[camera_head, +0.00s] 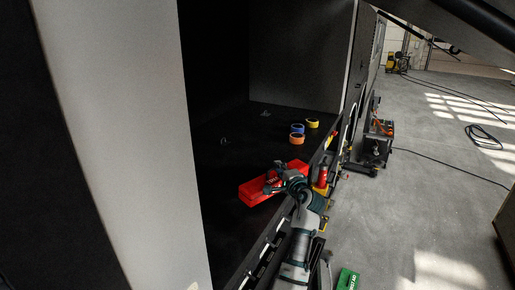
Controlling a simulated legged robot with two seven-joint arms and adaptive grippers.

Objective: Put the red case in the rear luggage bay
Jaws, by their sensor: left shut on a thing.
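The red case (255,191) shows in the head view over the front part of the dark luggage bay floor (245,155). My left gripper (279,177) is shut on the case at its right part, and the fingers hide some of it. The case lies tilted across the picture, inside the bay opening. I cannot tell whether its underside touches the floor. My right gripper is not in view.
Rolls of tape, blue (297,128), orange (297,139) and yellow (312,123), stand farther back on the bay floor. A pale panel (115,130) bounds the opening at left. A green box (347,279) is low outside. The floor left of the tape is mostly clear.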

